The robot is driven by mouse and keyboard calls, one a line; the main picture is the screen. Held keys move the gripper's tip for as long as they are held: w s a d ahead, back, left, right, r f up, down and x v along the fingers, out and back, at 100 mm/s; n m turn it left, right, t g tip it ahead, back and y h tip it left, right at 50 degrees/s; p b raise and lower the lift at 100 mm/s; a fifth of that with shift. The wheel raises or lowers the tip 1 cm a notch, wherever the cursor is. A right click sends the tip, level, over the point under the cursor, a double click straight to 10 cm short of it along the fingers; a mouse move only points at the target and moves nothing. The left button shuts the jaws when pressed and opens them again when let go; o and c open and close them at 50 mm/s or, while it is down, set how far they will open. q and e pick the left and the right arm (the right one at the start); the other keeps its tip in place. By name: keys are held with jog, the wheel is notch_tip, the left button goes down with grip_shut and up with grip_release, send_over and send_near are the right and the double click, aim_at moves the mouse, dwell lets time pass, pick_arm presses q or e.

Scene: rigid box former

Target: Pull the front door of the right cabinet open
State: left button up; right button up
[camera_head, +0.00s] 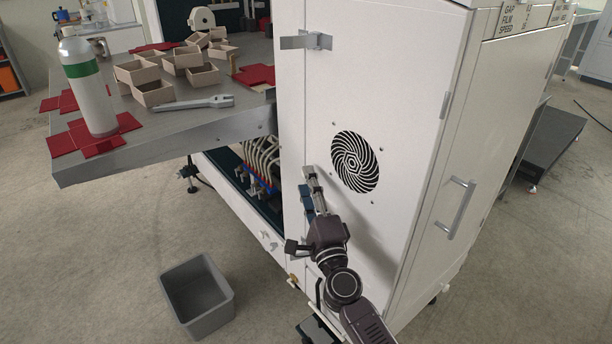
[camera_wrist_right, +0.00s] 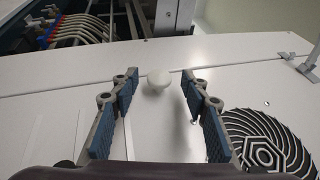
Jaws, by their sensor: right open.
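The white cabinet's door panel (camera_head: 375,90) with a round black vent (camera_head: 355,161) fills the middle of the head view. It looks shut, with a thin seam along its left edge. My right gripper (camera_head: 311,186) is at the left part of this panel, below and left of the vent. In the right wrist view a white round knob (camera_wrist_right: 158,81) shows in the gap between the open blue-padded fingers, near their tips. No finger visibly touches it. The gripper hides the knob in the head view. My left gripper is not in view.
A metal latch (camera_head: 305,40) sits at the panel's upper left. The cabinet's right side has a bar handle (camera_head: 455,208). A steel table (camera_head: 160,165) with boxes and a bottle stands at left. A grey bin (camera_head: 197,295) stands on open floor.

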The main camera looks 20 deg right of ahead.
aim_at(305, 181)
jog(key=shift+x, duration=1.7)
jog(key=shift+f, duration=0.1)
grip_shut()
